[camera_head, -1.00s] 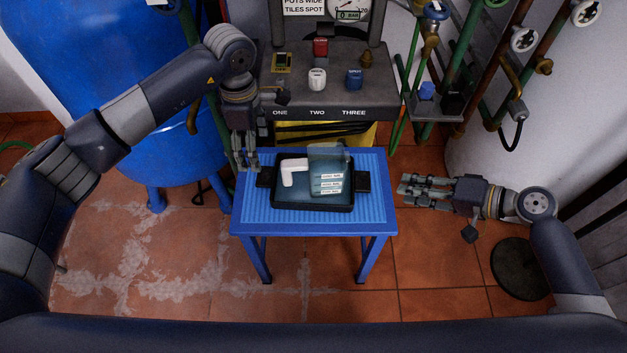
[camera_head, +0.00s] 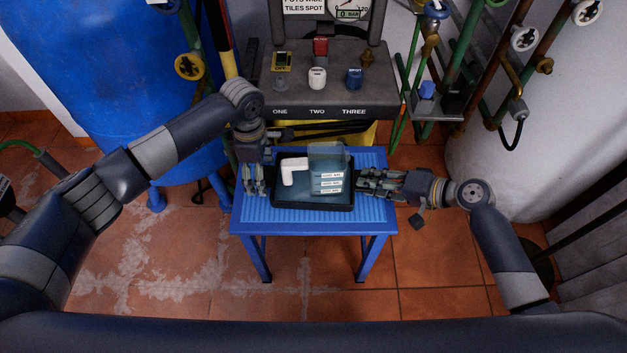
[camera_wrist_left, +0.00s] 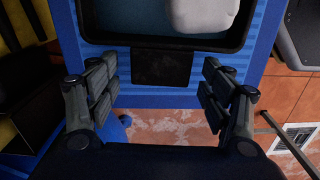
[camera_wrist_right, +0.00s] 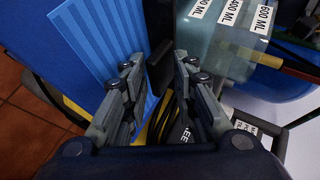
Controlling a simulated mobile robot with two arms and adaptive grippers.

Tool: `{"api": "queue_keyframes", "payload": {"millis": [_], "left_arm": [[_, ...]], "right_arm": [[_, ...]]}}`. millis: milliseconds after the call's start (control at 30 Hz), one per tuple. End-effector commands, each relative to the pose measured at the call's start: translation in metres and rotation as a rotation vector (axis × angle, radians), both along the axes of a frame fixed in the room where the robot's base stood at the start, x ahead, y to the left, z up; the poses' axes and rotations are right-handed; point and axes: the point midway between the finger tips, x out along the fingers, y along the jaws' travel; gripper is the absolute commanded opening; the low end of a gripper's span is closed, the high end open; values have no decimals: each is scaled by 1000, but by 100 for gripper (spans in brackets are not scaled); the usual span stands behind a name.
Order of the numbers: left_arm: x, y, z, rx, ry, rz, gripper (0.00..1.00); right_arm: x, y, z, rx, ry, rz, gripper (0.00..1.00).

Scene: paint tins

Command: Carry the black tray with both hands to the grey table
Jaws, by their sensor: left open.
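The black tray (camera_head: 311,209) lies flat on the small blue table (camera_head: 380,214). A clear bluish container (camera_head: 328,160) with white volume labels and a white bent piece (camera_head: 289,176) are in it. My left gripper (camera_head: 254,190) is open at the tray's left end. In the left wrist view, the black left handle (camera_wrist_left: 162,68) lies between and just ahead of the spread fingertips. My right gripper (camera_head: 364,180) is at the tray's right end. In the right wrist view, the black right handle (camera_wrist_right: 158,55) shows between its close fingertips; contact is unclear. I cannot identify the grey table.
A dark grey console (camera_head: 330,95) with a gauge and small objects stands behind the blue table. A large blue tank (camera_head: 100,80) is at the left. Pipes with valves (camera_head: 525,40) are at the right. Tiled floor (camera_head: 420,260) is open in front.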

Motion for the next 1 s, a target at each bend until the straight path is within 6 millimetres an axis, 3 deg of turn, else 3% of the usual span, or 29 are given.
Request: {"api": "queue_keyframes", "payload": {"millis": [67, 100, 200, 333, 667, 1000], "left_arm": [[0, 0, 0, 0, 0, 0, 73], [0, 0, 0, 0, 0, 0, 69], [0, 0, 0, 0, 0, 0, 46], [0, 0, 0, 0, 0, 0, 18], [0, 0, 5, 0, -2, 0, 18], [1, 0, 33, 0, -2, 0, 18]], "right_arm": [[0, 0, 0, 0, 0, 0, 26], [0, 0, 0, 0, 0, 0, 22], [0, 0, 0, 0, 0, 0, 0], [0, 0, 0, 0, -1, 0, 0], [0, 0, 6, 0, -2, 0, 0], [0, 0, 33, 0, -2, 0, 0]]}}
